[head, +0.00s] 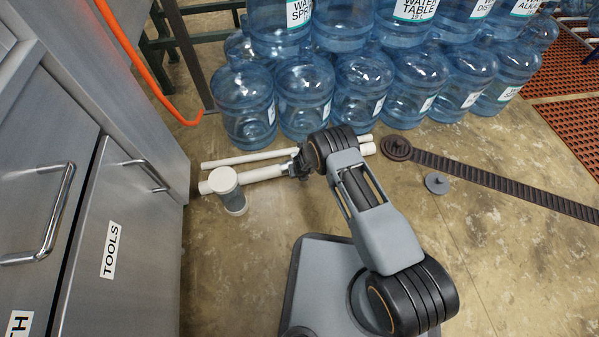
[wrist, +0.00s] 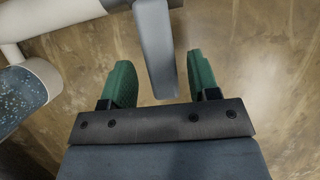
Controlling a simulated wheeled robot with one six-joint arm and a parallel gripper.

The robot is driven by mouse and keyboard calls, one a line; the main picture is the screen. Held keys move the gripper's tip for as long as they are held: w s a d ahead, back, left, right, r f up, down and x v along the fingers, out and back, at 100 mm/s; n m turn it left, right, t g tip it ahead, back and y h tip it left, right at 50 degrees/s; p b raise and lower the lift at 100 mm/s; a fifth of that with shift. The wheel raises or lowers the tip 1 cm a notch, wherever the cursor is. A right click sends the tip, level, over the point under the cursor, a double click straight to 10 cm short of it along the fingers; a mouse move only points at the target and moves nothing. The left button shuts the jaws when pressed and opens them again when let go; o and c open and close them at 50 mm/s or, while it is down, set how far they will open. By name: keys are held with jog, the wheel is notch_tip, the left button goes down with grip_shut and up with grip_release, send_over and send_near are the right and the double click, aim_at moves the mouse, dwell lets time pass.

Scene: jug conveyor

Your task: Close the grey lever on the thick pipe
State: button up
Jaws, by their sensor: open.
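The thick white pipe (head: 262,174) lies low on the floor in front of the blue jugs, and it crosses the top left of the wrist view (wrist: 60,14). The grey lever (wrist: 156,45) hangs down from the pipe's line in the wrist view. My gripper (wrist: 162,82) is open, with one green finger on each side of the lever's end. I see a gap on both sides, and it does not hold the lever. In the head view my gripper (head: 299,164) is at the pipe's right part, and my arm hides the lever there.
A clear cylinder with white ends (head: 234,199) stands at the pipe's left end. A thinner white pipe (head: 245,158) runs behind. Several blue jugs (head: 306,95) are stacked behind. A steel cabinet (head: 130,230) is at left, a dark belt (head: 490,180) at right. Floor lies open in front.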

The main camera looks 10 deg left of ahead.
jog(key=shift+r, duration=0.15)
jog(key=b+v, duration=0.2)
jog(key=b, duration=0.1)
jog(key=v, duration=1.1)
jog(key=shift+s+r+p, duration=0.2)
jog(key=shift+p, duration=0.25)
jog(key=shift+d, duration=0.1)
